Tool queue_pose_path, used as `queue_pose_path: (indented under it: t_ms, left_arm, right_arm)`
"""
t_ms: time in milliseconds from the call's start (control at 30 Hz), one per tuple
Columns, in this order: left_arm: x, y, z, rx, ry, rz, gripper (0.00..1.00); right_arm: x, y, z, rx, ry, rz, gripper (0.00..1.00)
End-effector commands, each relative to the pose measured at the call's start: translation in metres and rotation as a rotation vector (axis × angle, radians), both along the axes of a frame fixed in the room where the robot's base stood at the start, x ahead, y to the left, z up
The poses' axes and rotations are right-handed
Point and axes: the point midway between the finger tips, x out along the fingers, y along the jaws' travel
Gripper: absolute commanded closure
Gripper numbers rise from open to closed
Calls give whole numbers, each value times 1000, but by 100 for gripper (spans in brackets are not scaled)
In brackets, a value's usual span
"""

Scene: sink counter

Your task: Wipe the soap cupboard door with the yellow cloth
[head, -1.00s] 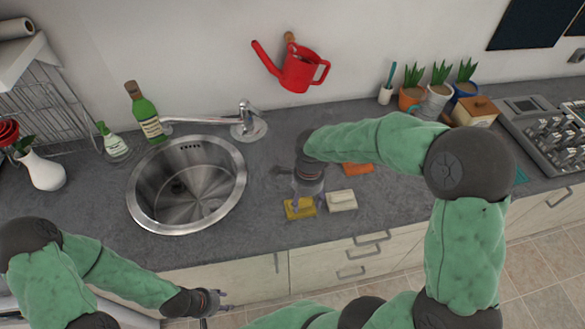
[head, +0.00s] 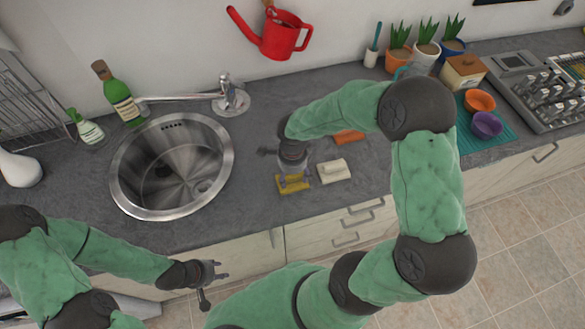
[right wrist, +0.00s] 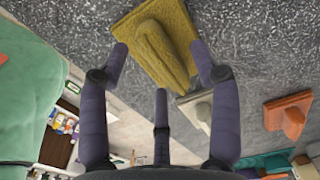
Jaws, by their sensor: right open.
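The yellow cloth (head: 293,186) lies on the grey counter right of the sink, with a raised ridge along its middle. It also shows large in the right wrist view (right wrist: 150,40). My right gripper (head: 291,174) is above the cloth, open, its two upper fingers spread to either side of the ridge in the right wrist view (right wrist: 160,66). My left gripper (head: 212,281) is open and empty, low in front of the counter. A pale cupboard door (head: 238,258) is below the sink, partly hidden by my left arm; I cannot tell whether it is the soap cupboard.
The sink (head: 172,170) is left. Drawers (head: 345,225) are below. Orange (head: 480,101) and purple (head: 487,125) bowls stand on a teal mat (head: 463,140) at right.

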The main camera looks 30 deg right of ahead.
Motion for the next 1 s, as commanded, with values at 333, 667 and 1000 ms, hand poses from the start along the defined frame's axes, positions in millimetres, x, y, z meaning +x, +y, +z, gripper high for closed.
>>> queue_pose_path:
  t_ms: [333,667,1000]
  left_arm:
    - [0,0,-1,0,0,0,60]
    - [0,0,-1,0,0,0,60]
    - [0,0,-1,0,0,0,60]
  right_arm:
    - [0,0,-13,0,0,-1,37]
    - [0,0,-12,1,0,0,90]
    - [0,0,-12,1,0,0,56]
